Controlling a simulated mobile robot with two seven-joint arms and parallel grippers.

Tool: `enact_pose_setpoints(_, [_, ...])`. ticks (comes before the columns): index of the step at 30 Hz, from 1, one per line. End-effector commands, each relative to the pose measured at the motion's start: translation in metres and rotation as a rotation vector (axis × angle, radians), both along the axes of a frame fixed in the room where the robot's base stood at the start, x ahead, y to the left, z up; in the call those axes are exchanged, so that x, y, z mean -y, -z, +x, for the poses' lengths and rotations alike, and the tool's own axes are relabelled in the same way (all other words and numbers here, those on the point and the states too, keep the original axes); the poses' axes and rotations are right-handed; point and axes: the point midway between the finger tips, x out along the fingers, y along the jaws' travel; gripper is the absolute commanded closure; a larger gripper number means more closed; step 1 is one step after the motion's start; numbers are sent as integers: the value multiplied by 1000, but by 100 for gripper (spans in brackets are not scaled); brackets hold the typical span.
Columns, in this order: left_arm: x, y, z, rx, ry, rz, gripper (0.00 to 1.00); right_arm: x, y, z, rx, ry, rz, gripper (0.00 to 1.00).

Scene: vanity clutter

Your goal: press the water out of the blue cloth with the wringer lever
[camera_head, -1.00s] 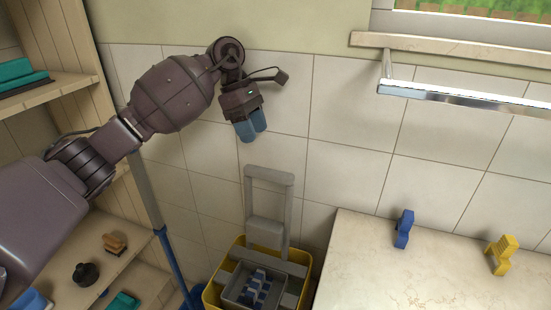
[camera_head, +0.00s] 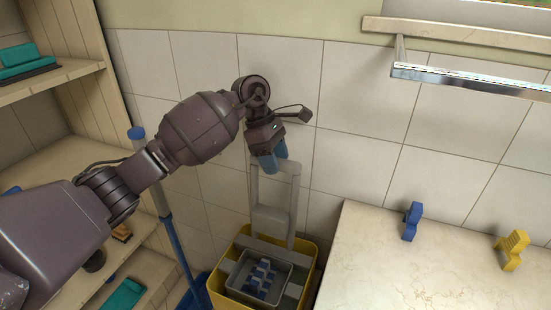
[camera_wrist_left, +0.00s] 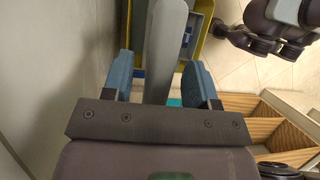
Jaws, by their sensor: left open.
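The wringer lever (camera_head: 272,218) is a grey upright frame with a top crossbar, standing at the back of the yellow bucket (camera_head: 220,290). The blue cloth (camera_head: 262,278) lies bunched, showing blue and pale patches, in the grey wringer basket (camera_head: 286,283). My left gripper (camera_head: 270,167) is open, its blue fingers pointing down at the lever's top bar. In the left wrist view, the grey lever (camera_wrist_left: 166,45) runs between the two spread fingers (camera_wrist_left: 160,80), with gaps visible on both sides.
A blue-handled pole (camera_head: 165,215) leans left of the bucket. Wooden shelves (camera_head: 70,75) stand at the left. A pale counter (camera_head: 390,260) at the right holds a blue figure (camera_head: 411,222) and a yellow one (camera_head: 512,250). The tiled wall is close behind.

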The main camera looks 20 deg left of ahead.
Motion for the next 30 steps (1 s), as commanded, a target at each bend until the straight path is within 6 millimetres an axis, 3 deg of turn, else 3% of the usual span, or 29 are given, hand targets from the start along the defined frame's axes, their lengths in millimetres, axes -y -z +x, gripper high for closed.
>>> enact_pose_setpoints(7, [0, 0, 0, 1, 0, 0, 50, 1, 0, -2, -4, 2, -2, 47])
enact_pose_setpoints(17, [0, 0, 0, 1, 0, 0, 100, 2, 0, -2, -4, 3, -2, 47])
enact_pose_setpoints(30, [-7, -2, -9, 51, 0, -1, 100, 1, -5, 0, 5, 2, -1, 47])
